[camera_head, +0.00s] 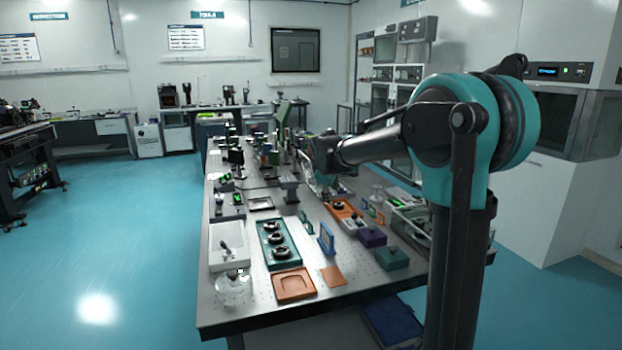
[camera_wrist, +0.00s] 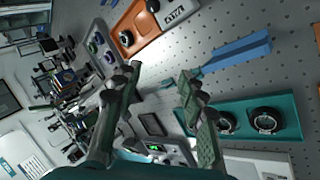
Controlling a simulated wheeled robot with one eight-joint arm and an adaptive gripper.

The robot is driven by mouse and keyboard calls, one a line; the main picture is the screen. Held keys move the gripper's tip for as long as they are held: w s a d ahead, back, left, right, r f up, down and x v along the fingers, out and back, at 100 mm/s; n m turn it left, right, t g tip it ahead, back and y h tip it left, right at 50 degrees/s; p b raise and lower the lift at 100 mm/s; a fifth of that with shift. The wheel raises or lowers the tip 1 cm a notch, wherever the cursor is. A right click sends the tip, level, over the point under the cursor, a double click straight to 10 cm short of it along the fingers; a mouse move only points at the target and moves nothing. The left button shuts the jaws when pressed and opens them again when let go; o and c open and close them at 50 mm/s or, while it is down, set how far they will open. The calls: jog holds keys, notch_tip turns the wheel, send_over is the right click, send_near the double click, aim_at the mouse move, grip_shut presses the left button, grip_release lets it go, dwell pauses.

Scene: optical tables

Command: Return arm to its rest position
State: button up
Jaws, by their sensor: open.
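My gripper (camera_wrist: 160,80) shows in the wrist view with its two fingers spread apart and nothing between them. Bare grey perforated tabletop lies behind the gap. In the head view my arm reaches from the right over the optical table (camera_head: 240,318), and the fingers are small and hard to make out near the middle of the table. A teal tray (camera_head: 289,261) with several dark round mounts stands to the left of the arm. It also shows at the lower right of the wrist view (camera_wrist: 290,103).
A blue stand (camera_head: 326,238), an orange tray (camera_head: 293,286), a white tray (camera_head: 229,256), and purple (camera_head: 371,236) and green (camera_head: 393,258) boxes crowd the near tabletop. A blue piece (camera_wrist: 238,52) lies right of the fingers in the wrist view. Blue floor (camera_head: 110,230) is clear at left.

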jog(key=s+d+f+m, duration=0.2)
jog(key=s+d+f, duration=0.1)
jog(key=s, duration=0.3)
jog(key=s+d+f+m+g, duration=0.1)
jog(key=s+d+f+m, duration=0.1)
jog(key=s, duration=0.5)
jog(key=s+d+f+m, duration=0.2)
jog(key=s+d+f, duration=0.2)
jog(key=s+f, duration=0.2)
jog(key=shift+s+d+f+m+g+y, duration=0.1)
jog(key=shift+s+d+m+g+y, duration=0.2)
jog(key=shift+s+d+m, duration=0.1)
jog(key=s+d+f+m, duration=0.1)
jog(key=s+f+m, duration=0.1)
jog(key=s+f, duration=0.3)
jog(key=s+d+f+m+g+y, duration=0.1)
jog(key=s+f+m, duration=0.2)
jog(key=s, duration=1)
notch_tip(320, 180, down, 2)
jog(key=shift+d+f, duration=0.15)
jog(key=shift+f, duration=0.1)
